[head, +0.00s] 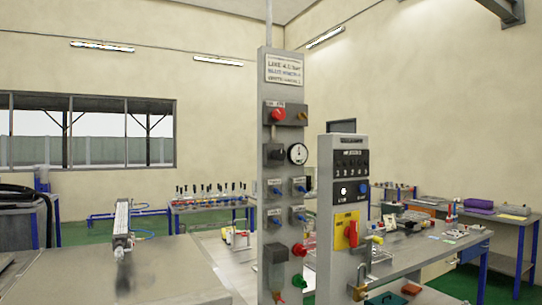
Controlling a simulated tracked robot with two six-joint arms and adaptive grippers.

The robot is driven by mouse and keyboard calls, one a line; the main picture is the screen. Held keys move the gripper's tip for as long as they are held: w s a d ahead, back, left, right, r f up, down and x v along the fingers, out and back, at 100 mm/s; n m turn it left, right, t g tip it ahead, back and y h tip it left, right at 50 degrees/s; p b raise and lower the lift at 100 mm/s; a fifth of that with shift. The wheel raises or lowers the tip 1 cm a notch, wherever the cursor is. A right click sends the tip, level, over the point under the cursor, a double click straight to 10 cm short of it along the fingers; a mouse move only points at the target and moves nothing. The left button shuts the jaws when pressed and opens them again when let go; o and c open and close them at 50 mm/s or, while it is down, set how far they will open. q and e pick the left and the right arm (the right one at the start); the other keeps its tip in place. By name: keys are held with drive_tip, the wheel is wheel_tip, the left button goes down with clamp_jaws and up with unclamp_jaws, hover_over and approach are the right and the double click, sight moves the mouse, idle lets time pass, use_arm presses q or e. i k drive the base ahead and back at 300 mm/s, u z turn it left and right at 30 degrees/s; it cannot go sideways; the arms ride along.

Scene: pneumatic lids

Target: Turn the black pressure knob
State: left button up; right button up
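A tall grey control column (266,90) stands in the middle of the head view. A dark, knob-like block (274,153) sits on its face, left of a round white pressure gauge (297,153); this looks like the black pressure knob, but it is too small to tell its turn position. A red knob (278,115) is above it, and several blue-handled fittings (276,190) are below it. Neither of my grippers shows in the head view, so nothing is seen touching the column.
A shorter grey panel (342,260) with a red and yellow switch (350,232) stands right of the column. A grey bench (180,270) carrying a cylinder-like device (122,225) fills the lower left. A cluttered workbench (440,243) is at right.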

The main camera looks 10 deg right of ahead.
sight(278, 154)
drive_tip(key=i, duration=0.9)
drive_tip(key=z, duration=0.05)
